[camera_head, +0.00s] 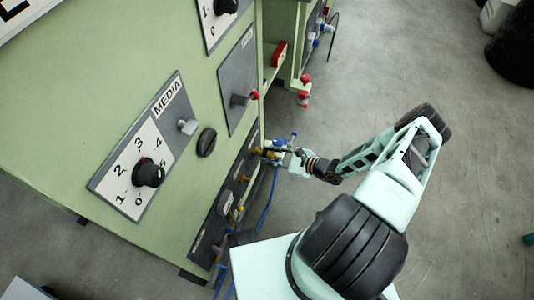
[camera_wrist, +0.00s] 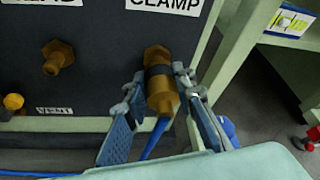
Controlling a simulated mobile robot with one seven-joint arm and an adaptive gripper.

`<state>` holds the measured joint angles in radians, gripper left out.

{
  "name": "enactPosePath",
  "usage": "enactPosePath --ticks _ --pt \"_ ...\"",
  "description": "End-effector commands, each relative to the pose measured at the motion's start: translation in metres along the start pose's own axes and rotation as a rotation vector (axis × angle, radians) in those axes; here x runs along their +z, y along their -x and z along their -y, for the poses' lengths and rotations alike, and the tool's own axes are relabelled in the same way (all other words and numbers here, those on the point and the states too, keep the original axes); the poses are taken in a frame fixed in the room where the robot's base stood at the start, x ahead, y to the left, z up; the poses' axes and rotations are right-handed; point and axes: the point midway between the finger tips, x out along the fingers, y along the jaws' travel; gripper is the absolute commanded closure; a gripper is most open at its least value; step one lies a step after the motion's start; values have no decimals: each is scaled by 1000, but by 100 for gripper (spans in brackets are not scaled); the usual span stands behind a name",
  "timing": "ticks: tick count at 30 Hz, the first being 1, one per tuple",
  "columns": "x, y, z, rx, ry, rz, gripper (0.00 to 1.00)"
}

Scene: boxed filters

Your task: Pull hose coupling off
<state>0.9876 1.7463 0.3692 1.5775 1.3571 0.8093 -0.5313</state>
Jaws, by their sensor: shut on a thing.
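The brass hose coupling (camera_wrist: 160,92) with a dark band sits on the dark panel under the CLAMP label in the wrist view. A blue hose (camera_wrist: 154,140) runs down from its lower end. My gripper (camera_wrist: 158,96) has one finger on each side of the coupling and is shut on it. In the head view my gripper (camera_head: 283,154) is at the right end of the low dark panel, and the fingers mostly hide the coupling there. I cannot tell whether the coupling is still seated on its fitting.
The green cabinet (camera_head: 110,90) carries dials and knobs. A red-handled part (camera_head: 303,98) is beyond. Open grey floor (camera_head: 400,60) lies to the right.

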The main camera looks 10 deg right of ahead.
Motion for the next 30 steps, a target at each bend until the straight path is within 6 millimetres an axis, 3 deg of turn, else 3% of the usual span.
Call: enactPosePath --ticks 30 --pt "-12 28 0 0 0 1 100"
